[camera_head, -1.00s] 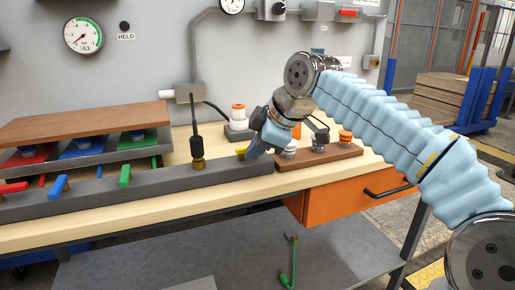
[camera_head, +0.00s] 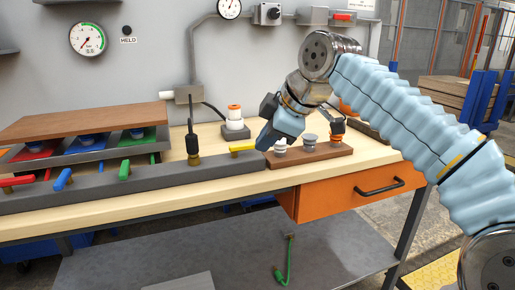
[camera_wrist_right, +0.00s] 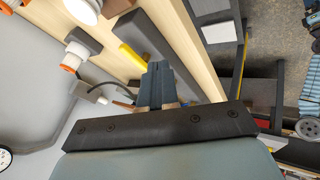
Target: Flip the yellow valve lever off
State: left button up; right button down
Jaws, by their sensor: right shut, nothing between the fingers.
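The yellow valve lever (camera_head: 243,149) lies on the dark grey manifold bar (camera_head: 120,187), roughly along its length, near its right end. It also shows as a yellow strip in the right wrist view (camera_wrist_right: 131,54). My right gripper (camera_head: 264,146) is shut and empty, its fingertips close to the lever's right end; I cannot tell whether they touch it. The shut fingers (camera_wrist_right: 158,82) also show in the right wrist view. Red (camera_head: 16,181), blue (camera_head: 63,179) and green (camera_head: 125,170) levers sit farther left on the bar. My left gripper is out of view.
A black-stemmed brass fitting (camera_head: 192,145) stands upright left of the yellow lever. A brown block with pegs (camera_head: 318,158) is right of the bar. A wooden board (camera_head: 85,122) lies over coloured pads at the left. An orange drawer (camera_head: 350,193) hangs below the bench.

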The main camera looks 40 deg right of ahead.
jog(key=v, duration=0.5)
jog(key=shift+d+p, duration=0.3)
jog(key=shift+d, duration=0.1)
